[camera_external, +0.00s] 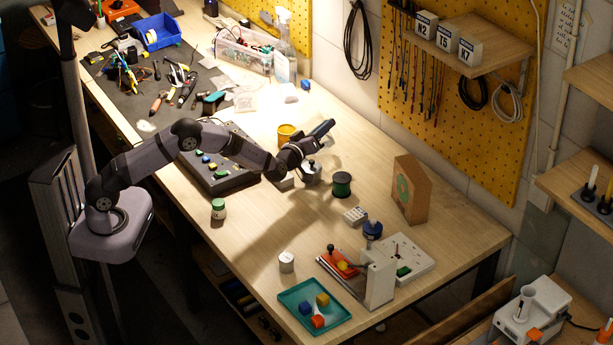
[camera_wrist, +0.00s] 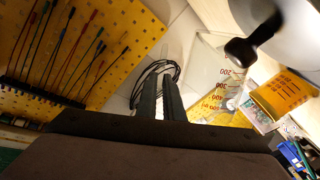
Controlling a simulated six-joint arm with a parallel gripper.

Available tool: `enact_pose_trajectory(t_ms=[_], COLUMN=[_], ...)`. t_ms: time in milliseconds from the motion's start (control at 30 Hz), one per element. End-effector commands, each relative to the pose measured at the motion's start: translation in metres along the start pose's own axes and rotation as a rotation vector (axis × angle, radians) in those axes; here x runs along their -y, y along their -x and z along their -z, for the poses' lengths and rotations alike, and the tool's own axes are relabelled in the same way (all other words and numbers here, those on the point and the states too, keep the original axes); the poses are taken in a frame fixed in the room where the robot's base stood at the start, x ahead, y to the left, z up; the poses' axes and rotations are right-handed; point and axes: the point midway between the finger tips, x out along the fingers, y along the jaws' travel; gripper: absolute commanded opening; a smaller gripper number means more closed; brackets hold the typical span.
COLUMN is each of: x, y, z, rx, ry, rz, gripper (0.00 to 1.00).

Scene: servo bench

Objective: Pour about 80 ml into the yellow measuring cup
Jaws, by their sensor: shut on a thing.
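The yellow measuring cup (camera_external: 287,133) stands on the bench, just left of my gripper (camera_external: 322,130). In the wrist view the yellow cup (camera_wrist: 285,92) is at the right, with dark markings on its side. My gripper reaches over the bench. Its fingers (camera_wrist: 165,100) are close together at the middle of the wrist view. A small silvery pot (camera_external: 311,174) hangs or stands just below the gripper. A pale vessel with a black knob-like part (camera_wrist: 240,50) fills the top right of the wrist view. The grip point and any liquid are hidden.
A clear container with red graduations (camera_wrist: 218,90) shows beside the fingers in the wrist view. A cardboard house shape (camera_external: 410,190) stands farther right. A dark case with coloured blocks (camera_external: 215,165) lies under my arm.

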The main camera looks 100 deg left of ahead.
Motion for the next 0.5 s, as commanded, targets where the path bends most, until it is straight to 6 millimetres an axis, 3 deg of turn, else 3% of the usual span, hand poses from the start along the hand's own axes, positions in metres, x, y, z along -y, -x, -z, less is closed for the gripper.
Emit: enact_pose_trajectory(t_ms=[200,500], x=[-0.001,0.003], y=[0.000,0.000], z=[0.022,0.031], rx=[-0.012,-0.017], ry=[0.110,0.211], rz=[-0.002,0.000], gripper=[0.00,0.00])
